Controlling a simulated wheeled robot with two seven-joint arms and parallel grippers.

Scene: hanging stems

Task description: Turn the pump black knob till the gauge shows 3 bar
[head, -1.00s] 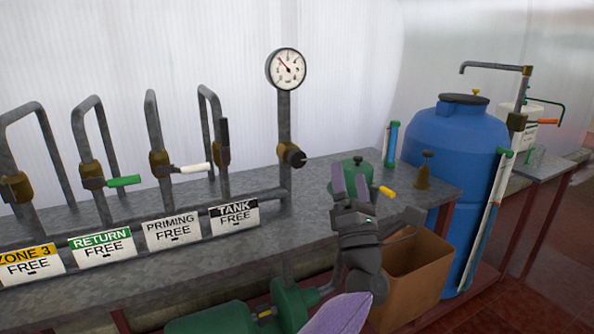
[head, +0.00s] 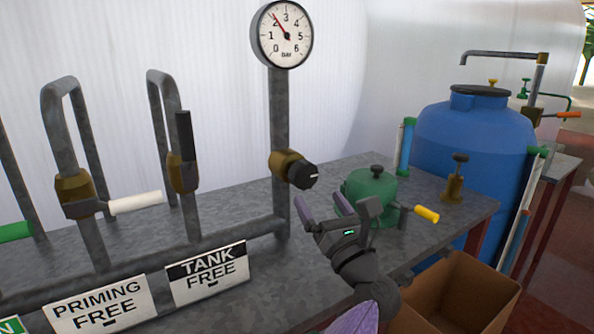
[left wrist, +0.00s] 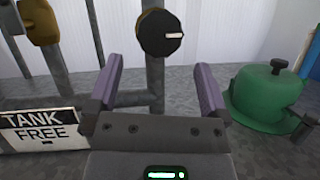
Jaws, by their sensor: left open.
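The black knob (head: 302,175) sits on a brass valve body (head: 283,163) on the grey upright pipe, with a white mark on its face. The round gauge (head: 282,36) above it has its needle at about 2 bar, perhaps slightly over. My left gripper (head: 318,198) is open and empty, just below and in front of the knob, not touching it. In the left wrist view the knob (left wrist: 160,34) lies ahead, centred beyond the open fingers (left wrist: 162,68), its white mark nearly level. My right gripper is out of view.
A green pump (head: 370,195) with a yellow-handled lever (head: 426,214) stands right of my gripper. A white-handled valve (head: 135,203) and labelled signs (head: 208,274) are at left. A cardboard box (head: 460,295) and blue barrel (head: 475,145) are at right.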

